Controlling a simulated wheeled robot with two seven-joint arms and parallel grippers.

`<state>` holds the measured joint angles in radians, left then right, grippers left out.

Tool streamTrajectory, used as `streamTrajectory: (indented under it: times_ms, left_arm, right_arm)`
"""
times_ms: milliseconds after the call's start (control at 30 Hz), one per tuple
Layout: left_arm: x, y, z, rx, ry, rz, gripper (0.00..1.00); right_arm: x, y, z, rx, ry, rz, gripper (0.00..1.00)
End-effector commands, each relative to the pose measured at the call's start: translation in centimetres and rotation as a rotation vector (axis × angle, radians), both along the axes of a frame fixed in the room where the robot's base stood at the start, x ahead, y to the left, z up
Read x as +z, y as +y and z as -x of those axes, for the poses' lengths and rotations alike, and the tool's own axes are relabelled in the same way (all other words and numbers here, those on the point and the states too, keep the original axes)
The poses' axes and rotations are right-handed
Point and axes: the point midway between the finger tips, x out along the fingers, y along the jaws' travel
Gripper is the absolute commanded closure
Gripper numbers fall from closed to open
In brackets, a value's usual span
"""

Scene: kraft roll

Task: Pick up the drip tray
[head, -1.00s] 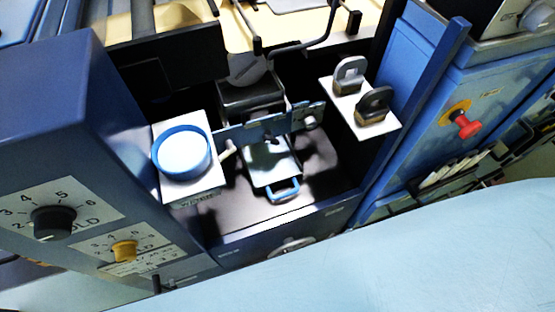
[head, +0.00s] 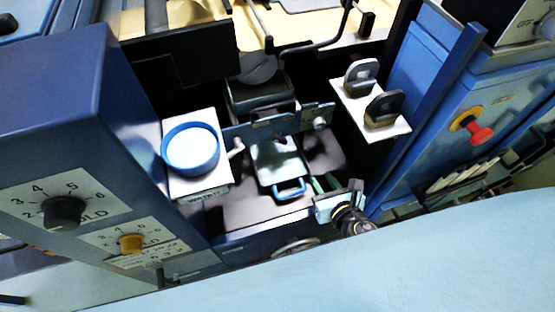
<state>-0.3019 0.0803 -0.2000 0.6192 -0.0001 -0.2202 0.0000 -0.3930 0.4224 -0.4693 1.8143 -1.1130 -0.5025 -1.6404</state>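The drip tray (head: 277,160) is a pale, shallow metal tray with a blue loop handle (head: 289,189) at its front. It sits in the dark bay of the machine, below a blue-grey crossbar. My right gripper (head: 321,182) is just right of the handle, apart from it. Its two greenish fingers show a narrow gap with nothing between them. My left gripper is not in view. The tray's back end is partly hidden under the crossbar.
A white box with a round blue-rimmed cup (head: 190,150) stands left of the tray. The crossbar (head: 270,126) spans the bay. A red knob (head: 481,134) is on the right panel.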

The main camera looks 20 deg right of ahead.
Motion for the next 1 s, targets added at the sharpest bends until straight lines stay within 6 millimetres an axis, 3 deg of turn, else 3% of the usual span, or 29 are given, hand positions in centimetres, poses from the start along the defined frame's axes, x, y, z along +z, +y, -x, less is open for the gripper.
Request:
streamTrajectory:
  times_ms: [400,633,1000]
  left_arm:
    - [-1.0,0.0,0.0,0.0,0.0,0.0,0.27]
    - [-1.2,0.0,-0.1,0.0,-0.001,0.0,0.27]
    - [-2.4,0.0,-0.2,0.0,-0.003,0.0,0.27]
  right_arm:
    - [-2.7,0.3,-6.4,0.023,-0.008,0.032,0.71]
    - [-3.3,0.4,-7.9,0.022,-0.006,0.031,0.71]
    - [-5.3,0.4,-12.1,0.022,-0.006,0.029,0.71]
